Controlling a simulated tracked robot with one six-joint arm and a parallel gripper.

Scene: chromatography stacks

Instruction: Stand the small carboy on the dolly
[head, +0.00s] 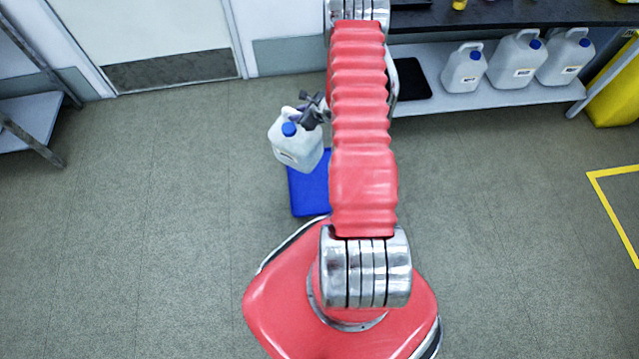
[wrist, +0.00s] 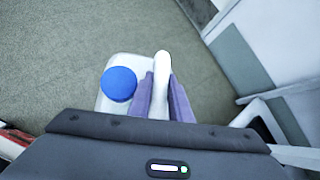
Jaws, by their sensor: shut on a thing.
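A small white carboy (head: 297,146) with a blue cap hangs in my gripper (head: 313,110), left of my red arm in the head view. My gripper is shut on the carboy's handle. In the wrist view the handle (wrist: 162,80) stands between the two fingers (wrist: 160,98), with the blue cap (wrist: 118,84) beside it. The blue dolly (head: 308,198) lies on the floor, below the carboy in the head picture. The carboy overlaps its far part, and my arm hides its right side. I cannot tell the height gap between them.
Several white carboys (head: 514,62) stand on the lower shelf (head: 480,101) of a dark-topped bench, beside a black mat (head: 411,80). A metal rack (head: 36,118) stands at left. A yellow container (head: 615,88) is at right. The floor around the dolly's left is clear.

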